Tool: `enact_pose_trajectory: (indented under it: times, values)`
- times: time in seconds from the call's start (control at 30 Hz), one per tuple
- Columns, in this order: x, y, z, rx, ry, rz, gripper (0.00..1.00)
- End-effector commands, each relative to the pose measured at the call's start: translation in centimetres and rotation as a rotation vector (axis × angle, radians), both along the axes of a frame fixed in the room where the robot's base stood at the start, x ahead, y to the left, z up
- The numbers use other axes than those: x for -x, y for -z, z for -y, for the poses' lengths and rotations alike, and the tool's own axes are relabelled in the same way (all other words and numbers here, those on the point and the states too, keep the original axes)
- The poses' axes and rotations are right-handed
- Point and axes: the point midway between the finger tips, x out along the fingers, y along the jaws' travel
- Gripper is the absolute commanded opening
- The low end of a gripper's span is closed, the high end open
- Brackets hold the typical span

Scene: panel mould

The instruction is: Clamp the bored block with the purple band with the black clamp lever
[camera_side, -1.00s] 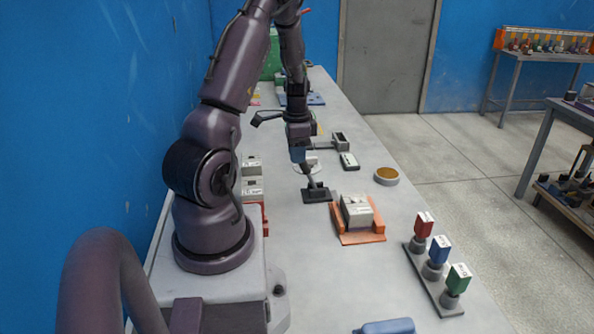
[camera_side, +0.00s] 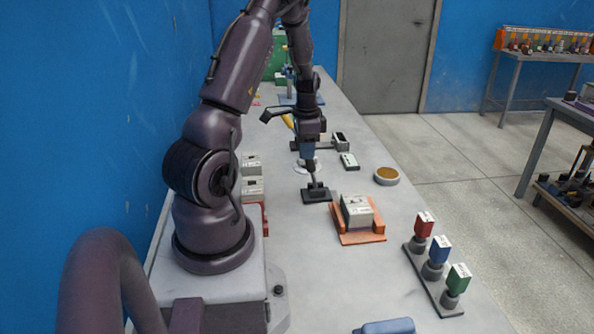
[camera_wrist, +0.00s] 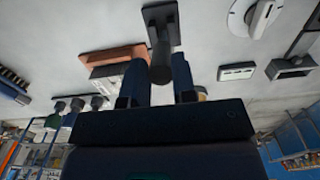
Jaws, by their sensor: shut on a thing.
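The black clamp lever (camera_side: 312,180) rises from its dark base plate (camera_side: 317,196) and stands nearly upright. My gripper (camera_side: 310,166) is shut on the upper part of the lever. In the wrist view the lever (camera_wrist: 160,50) runs between my two fingers, with its base plate (camera_wrist: 158,14) beyond. A pale block (camera_side: 357,209) sits in the orange mould (camera_side: 363,239) just right of the lever base. No purple band can be made out on it. In the wrist view the block (camera_wrist: 106,74) is partly hidden behind a finger.
A round dish (camera_side: 387,176) and a small grey box (camera_side: 349,161) lie behind the mould. Red, blue and green pieces stand on a rack (camera_side: 436,290) at front right. Pale blocks (camera_side: 252,186) sit at left.

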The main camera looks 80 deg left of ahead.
Motion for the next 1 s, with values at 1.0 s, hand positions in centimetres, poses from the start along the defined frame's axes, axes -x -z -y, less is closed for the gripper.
enact_pose_trajectory:
  times: [1.0]
  values:
    - [-2.6, -0.6, 0.1, -0.002, 0.003, 0.006, 0.02]
